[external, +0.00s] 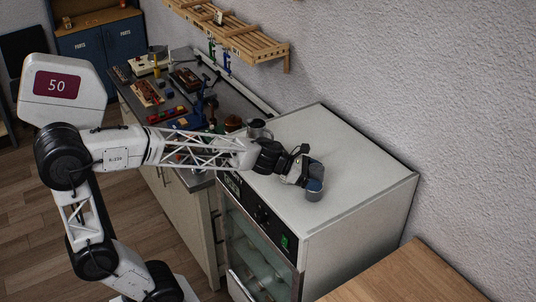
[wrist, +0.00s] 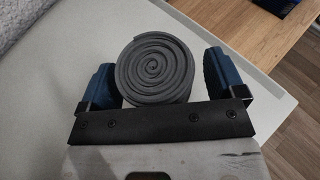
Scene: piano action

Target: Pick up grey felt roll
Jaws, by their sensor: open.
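The grey felt roll (wrist: 155,70) is a dark grey spiral coil, seen end-on in the wrist view. In the external view the roll (external: 314,194) stands near the front edge of the white appliance top (external: 345,158), partly hidden by my gripper (external: 310,175). My gripper is open around the roll.
A cluttered workbench (external: 222,87) adjoins on the left. A wooden table (external: 405,280) is at lower right. A wooden shelf (external: 240,35) hangs on the wall. The right of the appliance top is clear.

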